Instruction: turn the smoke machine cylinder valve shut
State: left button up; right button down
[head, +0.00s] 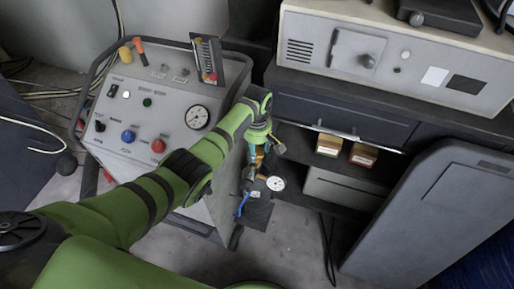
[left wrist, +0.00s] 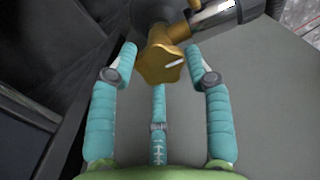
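The brass-coloured valve knob (left wrist: 161,66) shows at the top middle of the left wrist view, with a pale mark on its face. My left gripper (left wrist: 162,52) has its teal fingers spread, one on each side of the knob, and a third finger below it. Gaps show beside the knob, and I cannot tell whether any finger touches it. In the head view my left gripper (head: 262,150) points down beside the control cart, just above a white round gauge (head: 275,184); my arm hides the knob there. My right gripper is not in view.
The grey control cart (head: 150,115) with knobs and a dial stands left of the gripper. A bench with a beige device (head: 390,60) and small boxes (head: 363,155) on a shelf is to the right. A blue hose (head: 243,204) hangs below the gauge.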

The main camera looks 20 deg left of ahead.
pick_arm(q)
jog(key=shift+m, duration=0.3)
jog(key=shift+p, duration=0.35)
jog(key=m+p, duration=0.1)
jog(key=m, duration=0.2)
jog(key=shift+s+m, duration=0.1)
jog(key=shift+m, duration=0.2)
jog(key=m+p, duration=0.1)
jog(key=m, duration=0.4)
jog(key=shift+f+p, duration=0.1)
jog(key=shift+p, duration=0.25)
jog(key=m, duration=0.6)
jog(key=shift+f+m+p, duration=0.1)
jog(key=shift+m+p, duration=0.25)
jog(key=shift+m, duration=0.05)
jog(key=m, duration=0.5)
jog(key=shift+s+m, duration=0.1)
jog(key=shift+m, duration=0.2)
jog(key=o, duration=1.2)
jog(key=shift+c, duration=0.2)
